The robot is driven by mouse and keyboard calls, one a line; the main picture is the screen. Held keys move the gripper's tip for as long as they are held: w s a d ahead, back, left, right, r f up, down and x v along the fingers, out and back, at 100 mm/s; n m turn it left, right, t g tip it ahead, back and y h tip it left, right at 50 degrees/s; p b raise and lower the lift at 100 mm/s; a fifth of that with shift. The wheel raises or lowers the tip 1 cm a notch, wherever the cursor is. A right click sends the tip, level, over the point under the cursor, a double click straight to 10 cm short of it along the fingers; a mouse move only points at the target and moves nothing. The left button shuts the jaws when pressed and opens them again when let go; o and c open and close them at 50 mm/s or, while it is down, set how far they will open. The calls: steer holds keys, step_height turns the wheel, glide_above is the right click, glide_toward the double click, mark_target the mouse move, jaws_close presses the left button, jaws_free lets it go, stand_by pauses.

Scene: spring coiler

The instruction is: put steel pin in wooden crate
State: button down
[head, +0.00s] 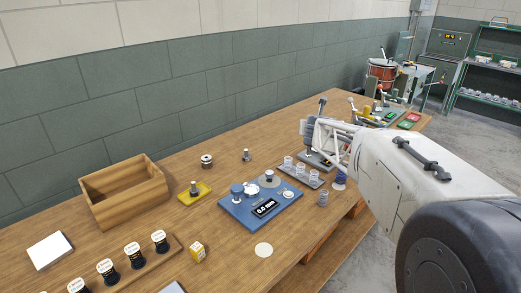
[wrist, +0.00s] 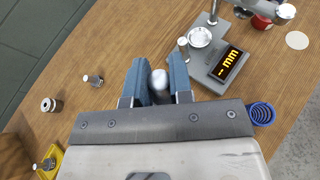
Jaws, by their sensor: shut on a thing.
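My gripper (wrist: 158,84) has its blue fingers shut on a silver, round-ended piece, the steel pin (wrist: 160,78), in the wrist view. Only its end shows between the fingers. In the head view my arm comes in from the right and the held pin cannot be made out. The wooden crate (head: 97,212) is an open box at the left of the bench, far to the left of my gripper. A similar metal post stands on the bench in the head view (head: 245,156) and in the wrist view (wrist: 93,80).
A blue gauge plate (head: 230,205) reads 0.0 mm at mid-bench. A grey gauge (wrist: 216,82) lies close to my gripper. A rack with spools (head: 170,252) is at the front.

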steer(key=shift+a+f+h, duration=0.15)
steer(key=shift+a+f, duration=0.05)
steer(key=shift+a, duration=0.35)
steer(key=shift+a+f+h, duration=0.15)
steer(key=shift+a+f, duration=0.05)
steer(key=shift+a, duration=0.35)
steer(key=s+a+f+m+h, duration=0.1)
steer(key=a+f+m+h, duration=0.1)
steer(key=a, duration=0.5)
steer(key=s+a+f+m+h, duration=0.1)
steer(key=a+f+h, duration=0.15)
steer(key=a, duration=0.45)
steer(key=m+g+h, duration=0.2)
steer(key=m+h, duration=0.1)
glide_above(226, 190)
steer(key=shift+f, duration=0.95)
steer(key=shift+f, duration=3.15)
steer(key=shift+f, duration=1.9)
steer(key=shift+f, duration=0.1)
